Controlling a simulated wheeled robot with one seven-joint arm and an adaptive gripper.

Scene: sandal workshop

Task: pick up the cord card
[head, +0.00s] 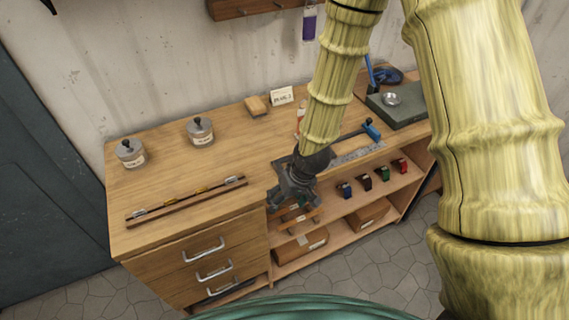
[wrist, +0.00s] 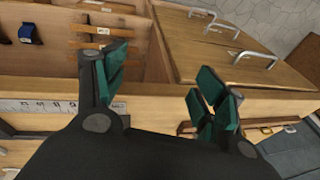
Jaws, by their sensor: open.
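Several small cord cards stand in a row on the upper open shelf of the bench in the head view: a blue one (head: 346,190), a dark one (head: 366,182), a green one (head: 384,174) and a red one (head: 403,165). Which one the task means is not clear. The blue one also shows at the upper left of the wrist view (wrist: 30,30). My gripper (head: 287,198) is at the bench's front edge, left of the row and apart from it. In the wrist view, its green-padded fingers (wrist: 163,78) are spread with nothing between them.
The bench top (head: 235,150) is above the shelf. A wooden rack (head: 300,220) is close to my gripper on the shelf. Drawers with handles (head: 205,250) are to the left. A steel ruler (head: 357,154) and a blue-handled tool (head: 371,130) lie near the front edge.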

